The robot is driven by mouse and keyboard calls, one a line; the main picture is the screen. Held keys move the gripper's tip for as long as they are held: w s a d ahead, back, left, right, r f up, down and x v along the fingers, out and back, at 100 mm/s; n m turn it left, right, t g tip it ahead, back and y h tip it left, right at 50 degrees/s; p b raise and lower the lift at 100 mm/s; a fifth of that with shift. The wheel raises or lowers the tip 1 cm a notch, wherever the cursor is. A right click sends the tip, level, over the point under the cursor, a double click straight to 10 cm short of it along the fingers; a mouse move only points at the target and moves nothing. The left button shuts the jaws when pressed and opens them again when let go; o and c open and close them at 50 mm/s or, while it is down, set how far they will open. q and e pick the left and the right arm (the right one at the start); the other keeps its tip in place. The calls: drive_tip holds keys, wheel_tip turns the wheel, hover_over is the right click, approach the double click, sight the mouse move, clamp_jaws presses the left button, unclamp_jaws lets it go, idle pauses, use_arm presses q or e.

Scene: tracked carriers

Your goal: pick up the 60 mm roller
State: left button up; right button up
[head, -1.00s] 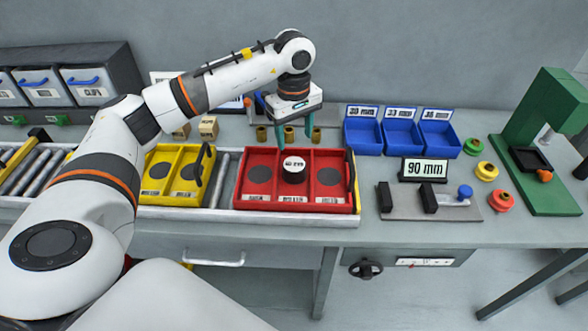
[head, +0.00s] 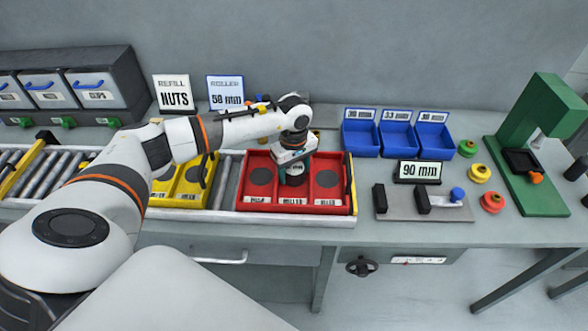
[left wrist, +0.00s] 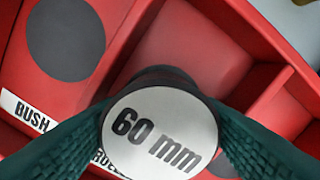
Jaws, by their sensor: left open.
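The 60 mm roller (left wrist: 160,135) shows in the left wrist view as a dark cylinder with a pale top reading "60 mm". It stands upright in the middle compartment of the red tray (head: 246,205); in the head view it is mostly hidden by my gripper. My left gripper (head: 293,178) is open, with its green ridged fingers on either side of the roller's top. Whether the fingers touch it I cannot tell. My right gripper is not in view.
A yellow tray (head: 170,202) stands left of the red one on the roller conveyor (head: 90,172). A "90 mm" display (head: 419,171), blue bins (head: 397,140) and a green press (head: 545,150) stand to the right. Signs (head: 226,92) stand behind the arm.

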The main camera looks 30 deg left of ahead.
use_arm(q)
drive_tip(key=c, duration=0.8)
